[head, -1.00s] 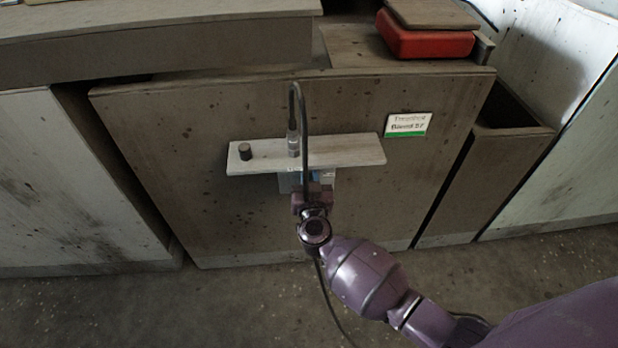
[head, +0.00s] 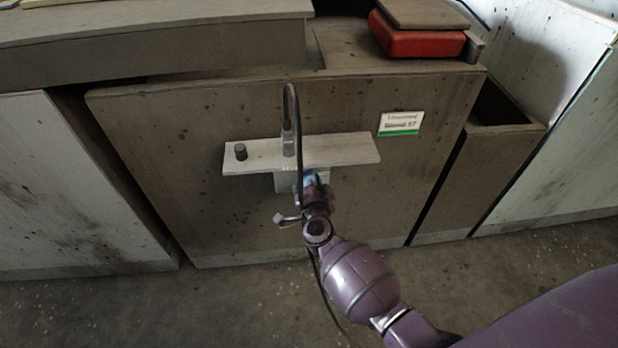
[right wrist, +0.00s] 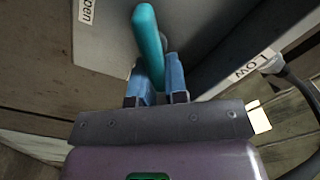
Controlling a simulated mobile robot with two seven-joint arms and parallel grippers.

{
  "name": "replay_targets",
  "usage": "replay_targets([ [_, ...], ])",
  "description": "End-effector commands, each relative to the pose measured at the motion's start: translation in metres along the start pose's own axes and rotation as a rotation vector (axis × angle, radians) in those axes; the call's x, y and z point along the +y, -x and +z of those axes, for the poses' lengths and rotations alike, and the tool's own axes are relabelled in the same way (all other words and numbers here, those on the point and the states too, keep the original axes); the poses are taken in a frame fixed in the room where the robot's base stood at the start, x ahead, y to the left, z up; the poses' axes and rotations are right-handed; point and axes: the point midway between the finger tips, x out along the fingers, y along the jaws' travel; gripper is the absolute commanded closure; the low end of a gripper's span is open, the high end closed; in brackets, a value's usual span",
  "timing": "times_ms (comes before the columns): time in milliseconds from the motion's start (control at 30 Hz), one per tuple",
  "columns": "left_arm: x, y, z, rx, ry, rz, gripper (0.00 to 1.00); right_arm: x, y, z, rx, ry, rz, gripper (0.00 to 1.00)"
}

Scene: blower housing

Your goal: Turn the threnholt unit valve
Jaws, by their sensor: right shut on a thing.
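The valve's teal lever handle (right wrist: 150,45) shows in the right wrist view, standing out from a grey housing (right wrist: 105,45). My right gripper (right wrist: 157,80) has its two blue fingers shut on the handle, one on each side. In the head view, my right gripper (head: 312,178) is at the pale box (head: 287,184) under the grey shelf on the brown front panel; the gripper and wrist hide much of the box and the handle. A label reading "open" (right wrist: 87,10) is left of the handle and one reading "LOW" (right wrist: 252,65) is to the right. My left gripper is out of view.
The grey shelf (head: 345,150) carries a dark knob (head: 240,152) and an upright fitting with a dark hose (head: 289,100). A white and green label (head: 400,123) is on the panel. A red case (head: 415,38) lies on top. The floor in front is clear.

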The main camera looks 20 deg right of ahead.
Motion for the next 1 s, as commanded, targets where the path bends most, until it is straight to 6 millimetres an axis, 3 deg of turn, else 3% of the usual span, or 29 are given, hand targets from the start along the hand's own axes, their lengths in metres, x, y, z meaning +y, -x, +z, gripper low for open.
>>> replay_targets([
  [500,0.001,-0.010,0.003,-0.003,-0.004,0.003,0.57,0.015,0.002,0.006,-0.002,-0.456,0.006,1.00],
  [1000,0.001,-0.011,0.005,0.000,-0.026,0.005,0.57,0.018,0.001,0.007,-0.002,-0.663,0.003,1.00],
])
